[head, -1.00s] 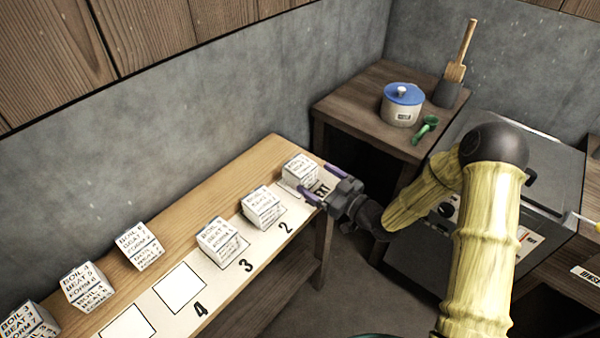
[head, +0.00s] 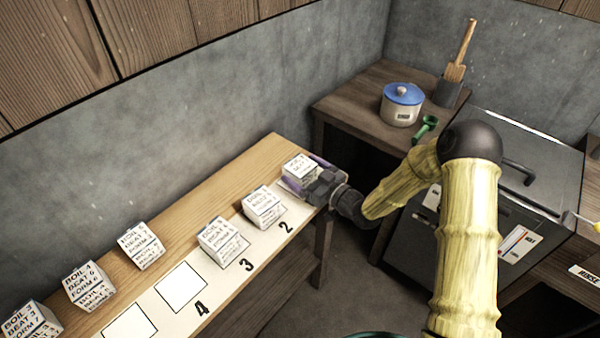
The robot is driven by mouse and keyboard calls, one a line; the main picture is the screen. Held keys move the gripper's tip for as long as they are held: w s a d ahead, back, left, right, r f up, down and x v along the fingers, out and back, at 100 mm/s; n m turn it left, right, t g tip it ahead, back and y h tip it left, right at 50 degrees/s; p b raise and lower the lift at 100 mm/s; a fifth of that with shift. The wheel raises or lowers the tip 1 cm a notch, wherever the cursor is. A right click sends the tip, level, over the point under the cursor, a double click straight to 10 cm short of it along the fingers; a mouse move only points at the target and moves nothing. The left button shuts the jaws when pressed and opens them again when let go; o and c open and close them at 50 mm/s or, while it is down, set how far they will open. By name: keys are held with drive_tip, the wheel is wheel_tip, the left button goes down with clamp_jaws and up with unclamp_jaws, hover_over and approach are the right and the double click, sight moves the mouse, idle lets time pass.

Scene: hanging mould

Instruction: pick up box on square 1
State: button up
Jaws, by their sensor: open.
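The box at the far right end of the row (head: 298,166) is a white cube with dark printed text. It sits on the square beyond the one marked 2, on the white strip (head: 250,238). My gripper (head: 304,174) is open, with its purple fingers reaching along either side of this box; I cannot tell whether they touch it. My gripper hides the box's lower front and the mark in front of its square.
Similar boxes stand at marks 2 (head: 264,206) and 3 (head: 222,241). Square 4 (head: 181,288) is empty. Several more boxes stand along the left of the wooden bench. A blue-lidded pot (head: 402,105) and a green scoop (head: 425,128) are on the back table.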

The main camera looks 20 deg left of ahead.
sight(304, 167)
drive_tip(key=shift+c, duration=0.2)
drive_tip(key=c, duration=1.1)
wheel_tip(304, 167, up, 10)
drive_tip(key=shift+r, duration=0.1)
